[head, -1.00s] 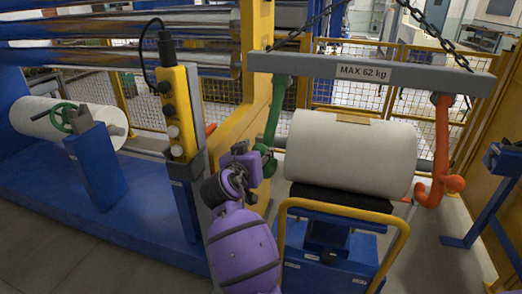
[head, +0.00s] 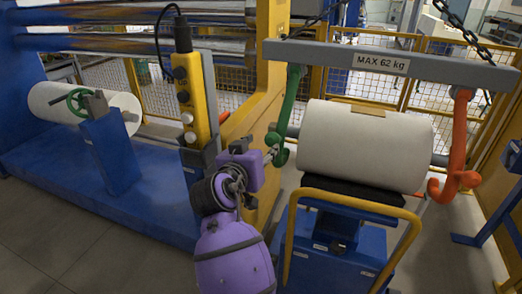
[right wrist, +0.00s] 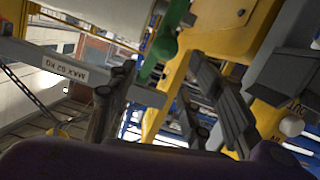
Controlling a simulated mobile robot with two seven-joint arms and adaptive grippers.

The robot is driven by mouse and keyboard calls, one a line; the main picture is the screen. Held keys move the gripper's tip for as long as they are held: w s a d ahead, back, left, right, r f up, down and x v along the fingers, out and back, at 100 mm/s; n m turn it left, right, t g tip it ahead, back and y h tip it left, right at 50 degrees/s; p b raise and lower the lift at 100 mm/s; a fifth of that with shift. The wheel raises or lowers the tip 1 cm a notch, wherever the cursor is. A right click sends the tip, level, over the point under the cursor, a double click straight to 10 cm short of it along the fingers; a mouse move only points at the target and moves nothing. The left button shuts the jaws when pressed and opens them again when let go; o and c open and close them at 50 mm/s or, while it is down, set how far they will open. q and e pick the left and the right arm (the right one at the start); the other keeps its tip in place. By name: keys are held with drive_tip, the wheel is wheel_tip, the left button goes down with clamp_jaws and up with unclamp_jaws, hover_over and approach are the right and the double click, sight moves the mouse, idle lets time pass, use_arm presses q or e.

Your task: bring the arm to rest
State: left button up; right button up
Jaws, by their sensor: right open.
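My right gripper (head: 270,156), on a purple arm, is at the lower end of the green hook (head: 293,110), to its left. In the right wrist view my right gripper (right wrist: 165,105) has its dark fingers spread wide, and the green hook (right wrist: 166,40) shows beyond the gap between them. No object is visible held in it. Whether the fingertips touch the hook cannot be told. My left gripper is not in view.
A white roll (head: 365,145) lies on a blue cart (head: 330,250) with a yellow handle. Above it hangs a grey beam (head: 440,68) with an orange hook (head: 458,140). A yellow control box (head: 190,105) and blue machine base (head: 60,180) stand left. Floor is clear front left.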

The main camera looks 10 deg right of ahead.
drive_tip(key=w+a+n+t+y, duration=0.2)
drive_tip(key=w+a+n+y, duration=0.1)
drive_tip(key=a, duration=0.2)
drive_tip(key=s+d+f+n+y+p, duration=0.1)
drive_tip(key=s+f+n+y, duration=0.15)
drive_tip(key=s+f, duration=0.4)
drive_tip(key=s+f+n+y, duration=0.1)
drive_tip(key=s+f+y, duration=0.2)
drive_tip(key=f, duration=0.7)
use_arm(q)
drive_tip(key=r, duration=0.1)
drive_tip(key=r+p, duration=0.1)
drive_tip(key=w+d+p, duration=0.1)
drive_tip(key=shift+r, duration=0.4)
use_arm(e)
drive_tip(key=s+d+f+g, duration=0.2)
drive_tip(key=s+f, duration=0.5)
drive_tip(key=s, duration=0.5)
drive_tip(key=s+d+f+m+g, duration=0.1)
drive_tip(key=s+d+f+g, duration=0.1)
drive_tip(key=s+d+f, duration=0.2)
drive_tip(key=s+d+f+g, duration=0.2)
drive_tip(key=s+f, duration=0.8)
drive_tip(key=s, duration=1)
drive_tip(key=shift+s+d+f, duration=0.2)
drive_tip(key=shift+d+f, duration=0.1)
drive_tip(key=shift+d, duration=0.25)
